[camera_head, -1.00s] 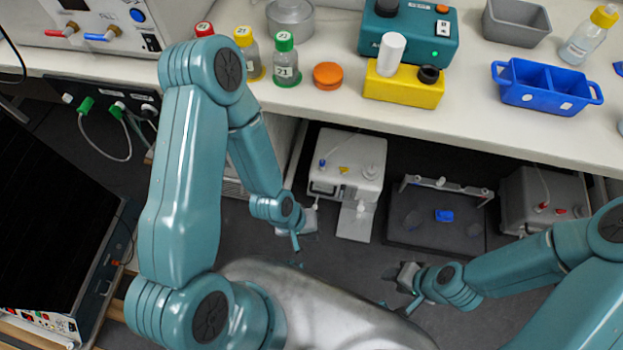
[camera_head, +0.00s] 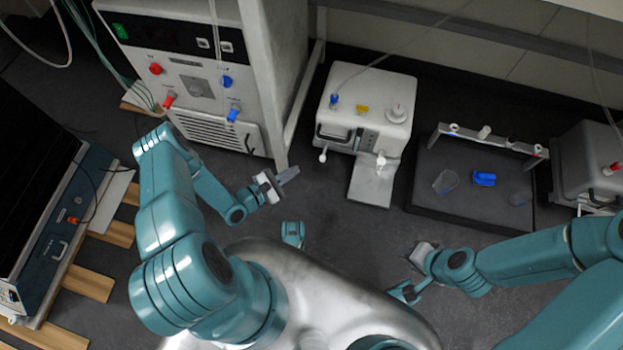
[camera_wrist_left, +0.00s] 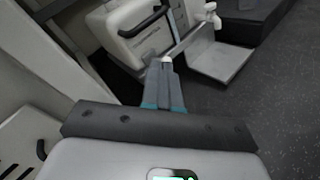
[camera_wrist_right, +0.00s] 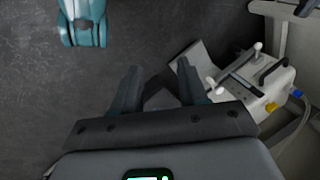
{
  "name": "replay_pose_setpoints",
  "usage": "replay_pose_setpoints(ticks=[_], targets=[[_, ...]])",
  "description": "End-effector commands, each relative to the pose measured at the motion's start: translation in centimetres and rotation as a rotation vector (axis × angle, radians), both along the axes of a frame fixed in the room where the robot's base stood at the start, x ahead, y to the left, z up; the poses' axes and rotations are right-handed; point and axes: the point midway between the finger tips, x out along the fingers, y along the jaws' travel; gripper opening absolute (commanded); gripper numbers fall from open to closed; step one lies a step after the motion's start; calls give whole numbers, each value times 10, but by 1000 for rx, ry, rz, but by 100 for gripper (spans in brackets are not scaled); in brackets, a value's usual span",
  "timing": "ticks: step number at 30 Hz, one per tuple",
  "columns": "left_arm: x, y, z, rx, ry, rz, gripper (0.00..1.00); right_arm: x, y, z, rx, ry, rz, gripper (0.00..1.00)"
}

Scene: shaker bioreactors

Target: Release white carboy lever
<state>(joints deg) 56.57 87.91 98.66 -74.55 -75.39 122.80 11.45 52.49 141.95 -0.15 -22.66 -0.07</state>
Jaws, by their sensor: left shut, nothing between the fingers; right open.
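The white carboy (camera_head: 368,100) stands upright on the dark floor in the head view. A white lever (camera_head: 322,155) sticks out low on its left front, and a white tap (camera_head: 380,160) is on its right front above a grey plate (camera_head: 371,184). The carboy also shows at the top of the left wrist view (camera_wrist_left: 125,28) and at the right of the right wrist view (camera_wrist_right: 262,82). My left gripper (camera_head: 291,173) is shut and empty, left of the lever and apart from it. In the left wrist view its fingertips (camera_wrist_left: 165,62) overlap a small white tip. My right gripper (camera_wrist_right: 158,72) is open and empty.
A grey cabinet (camera_head: 200,75) with red and blue valves stands left of the carboy. A dark tray (camera_head: 462,190) with a rail and a blue piece (camera_head: 484,179) lies to the right, beside a grey container (camera_head: 588,160). Dark floor is clear between the carboy and my body.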

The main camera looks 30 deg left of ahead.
Motion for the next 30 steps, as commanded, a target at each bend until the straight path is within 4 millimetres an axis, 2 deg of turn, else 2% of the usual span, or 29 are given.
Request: replay_pose_setpoints(ticks=[1, 3, 6, 11, 14, 25, 30], targets=[[-13, 7, -43, -14, 25, 40, 0, 1, -1, -31, 0, -2, -2, 43], [-26, 12, -64, -31, 49, 76, 0, 1, -1, -43, 0, -3, -3, 43], [-35, 20, -78, -39, 66, 108, 0, 1, -2, -51, -1, -4, -4, 43], [-31, 22, -81, -37, 70, 118, 0, 3, -2, -53, -2, -8, -6, 43], [-17, 16, -84, -36, 67, 116, 0, 6, -2, -57, -4, -18, -6, 43], [56, -8, -101, -36, 68, 115, 0, 25, -6, -84, -16, -81, -16, 43], [74, -21, -86, -37, 70, 117, 0, 28, -7, -86, -19, -92, -16, 43]])
